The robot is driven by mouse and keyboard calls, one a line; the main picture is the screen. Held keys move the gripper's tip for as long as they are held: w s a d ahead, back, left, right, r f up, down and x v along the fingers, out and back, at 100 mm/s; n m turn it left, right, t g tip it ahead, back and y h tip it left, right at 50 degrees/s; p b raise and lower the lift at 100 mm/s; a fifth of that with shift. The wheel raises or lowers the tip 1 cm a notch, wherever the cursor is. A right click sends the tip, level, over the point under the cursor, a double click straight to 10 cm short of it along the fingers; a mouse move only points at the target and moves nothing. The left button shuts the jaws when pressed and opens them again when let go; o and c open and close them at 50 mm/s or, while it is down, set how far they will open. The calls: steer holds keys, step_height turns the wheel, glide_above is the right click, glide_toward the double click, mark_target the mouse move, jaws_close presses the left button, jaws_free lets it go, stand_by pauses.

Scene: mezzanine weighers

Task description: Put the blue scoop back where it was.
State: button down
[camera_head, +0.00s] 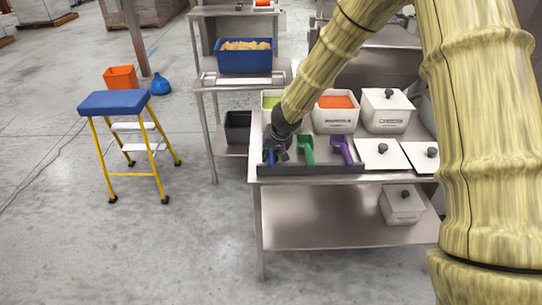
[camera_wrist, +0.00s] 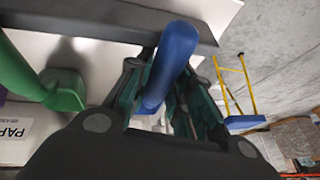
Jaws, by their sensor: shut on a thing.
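My gripper (camera_head: 277,147) is at the left front end of the metal table, shut on the blue scoop (camera_head: 270,158). In the wrist view the blue scoop (camera_wrist: 177,52) passes between the two fingers, with its rounded blue end standing out past them. The scoop is at the left end of a dark tray (camera_head: 310,169), left of the green scoop (camera_head: 307,147). I cannot tell whether it touches the tray. The green scoop (camera_wrist: 64,90) also shows at the left in the wrist view.
A purple scoop (camera_head: 341,147) is right of the green one. Behind stand a bin with orange contents (camera_head: 335,116) and a lidded white bin (camera_head: 387,112). White lids (camera_head: 380,154) lie to the right. A blue-topped step stool (camera_head: 115,103) stands on the floor at left.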

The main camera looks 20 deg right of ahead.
steer(key=shift+f, duration=0.1)
steer(key=c, duration=1.3)
jaws_free()
